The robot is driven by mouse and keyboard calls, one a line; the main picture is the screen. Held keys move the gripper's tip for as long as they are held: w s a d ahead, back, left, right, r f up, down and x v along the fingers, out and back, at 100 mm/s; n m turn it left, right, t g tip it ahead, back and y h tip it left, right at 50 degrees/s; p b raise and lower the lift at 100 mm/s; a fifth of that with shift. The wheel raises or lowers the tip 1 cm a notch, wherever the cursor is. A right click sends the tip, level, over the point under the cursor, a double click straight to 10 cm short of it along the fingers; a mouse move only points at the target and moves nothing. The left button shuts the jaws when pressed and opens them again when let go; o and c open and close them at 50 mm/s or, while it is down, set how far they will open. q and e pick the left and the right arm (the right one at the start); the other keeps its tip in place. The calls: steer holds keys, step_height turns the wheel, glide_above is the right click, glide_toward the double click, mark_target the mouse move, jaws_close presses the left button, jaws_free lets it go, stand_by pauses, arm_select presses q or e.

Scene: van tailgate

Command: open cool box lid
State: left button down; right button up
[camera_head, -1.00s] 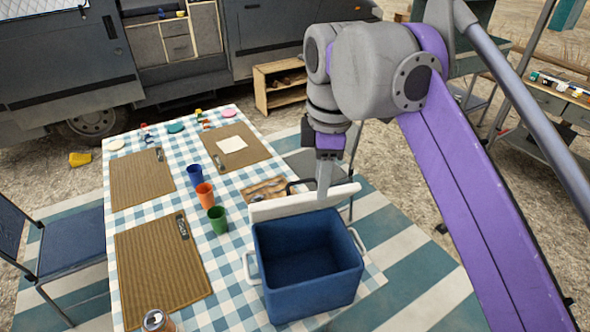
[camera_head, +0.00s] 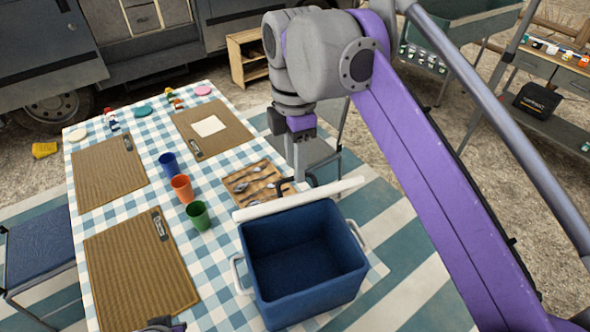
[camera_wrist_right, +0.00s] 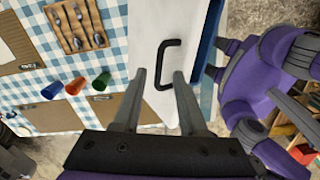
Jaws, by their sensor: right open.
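The blue cool box (camera_head: 318,285) stands at the near right of the checked table, its inside visible and looking empty. Its white lid (camera_head: 300,199) is up along the box's far edge, seen nearly edge-on. The lid also shows in the right wrist view (camera_wrist_right: 172,22), with its black handle (camera_wrist_right: 162,58). My right gripper (camera_head: 298,172) is behind the lid. In the right wrist view the right gripper (camera_wrist_right: 160,76) is open, its fingertips just by the handle and holding nothing. A bit of my left gripper (camera_head: 166,325) shows at the bottom edge; its fingers are hidden.
Woven mats (camera_head: 140,270) cover the table's left side. A chair (camera_head: 40,255) stands at the left.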

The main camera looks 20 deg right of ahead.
steer(key=shift+f, duration=0.95)
steer(key=shift+c, duration=0.2)
jaws_close()
stand_by(0.6)
